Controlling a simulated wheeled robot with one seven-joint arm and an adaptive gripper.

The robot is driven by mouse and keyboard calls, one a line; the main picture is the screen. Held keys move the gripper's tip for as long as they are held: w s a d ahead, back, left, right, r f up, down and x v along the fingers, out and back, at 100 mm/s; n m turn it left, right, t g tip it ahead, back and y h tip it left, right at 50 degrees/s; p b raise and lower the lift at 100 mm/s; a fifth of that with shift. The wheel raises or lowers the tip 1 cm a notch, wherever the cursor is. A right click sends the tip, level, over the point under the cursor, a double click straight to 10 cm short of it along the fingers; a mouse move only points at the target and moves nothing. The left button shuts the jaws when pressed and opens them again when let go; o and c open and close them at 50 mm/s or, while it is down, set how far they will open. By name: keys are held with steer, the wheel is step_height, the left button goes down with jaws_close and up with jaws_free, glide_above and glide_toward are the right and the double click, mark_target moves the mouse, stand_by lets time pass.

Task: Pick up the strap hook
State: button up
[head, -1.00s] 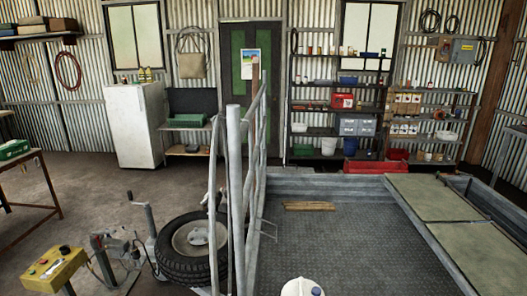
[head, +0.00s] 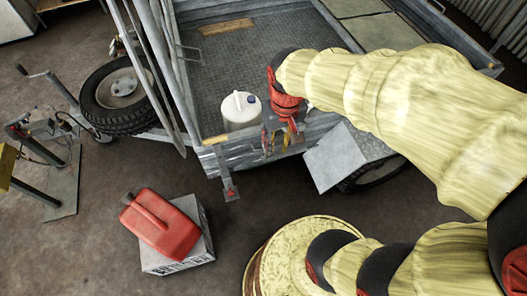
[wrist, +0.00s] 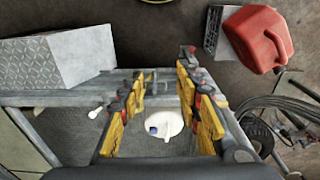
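My gripper (head: 281,142) is over the near edge of the trailer in the head view. In the wrist view its yellow fingers (wrist: 163,78) stand well apart, with nothing held between them. I cannot identify the strap hook for certain. A small pale piece (wrist: 95,112) lies by the trailer edge, left of the fingers in the wrist view; a pale bit (head: 309,106) also shows beside my gripper in the head view. Its shape is too small to tell. The gripper hides part of the trailer edge.
A white jug (head: 241,111) with a blue cap stands in the trailer (head: 258,62), close to my gripper. A red fuel can (head: 162,222) lies on a grey block (head: 180,264) on the floor. A grey mudguard (head: 335,158) and metal rails (head: 168,75) flank the edge.

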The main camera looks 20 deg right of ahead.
steer(key=w+d+f+g, duration=0.1)
steer(key=w+d+f, duration=0.1)
steer(key=w+f, duration=0.6)
steer(key=w+d+f+g, duration=0.15)
steer(key=w+f, duration=0.25)
steer(key=f, duration=0.8)
steer(key=shift+t, duration=0.65)
steer(key=w, duration=0.6)
steer(key=shift+w+d+f, duration=0.2)
steer(key=shift+w+f, duration=0.1)
steer(key=shift+w, duration=0.05)
steer(key=shift+w+f+b, duration=0.2)
steer(key=shift+f+b, duration=0.65)
steer(key=shift+f, duration=1.1)
steer(key=shift+w+f+b, duration=0.2)
steer(key=shift+f+b, duration=0.6)
steer(key=shift+f, duration=1.1)
steer(key=shift+c, duration=0.8)
jaws_close()
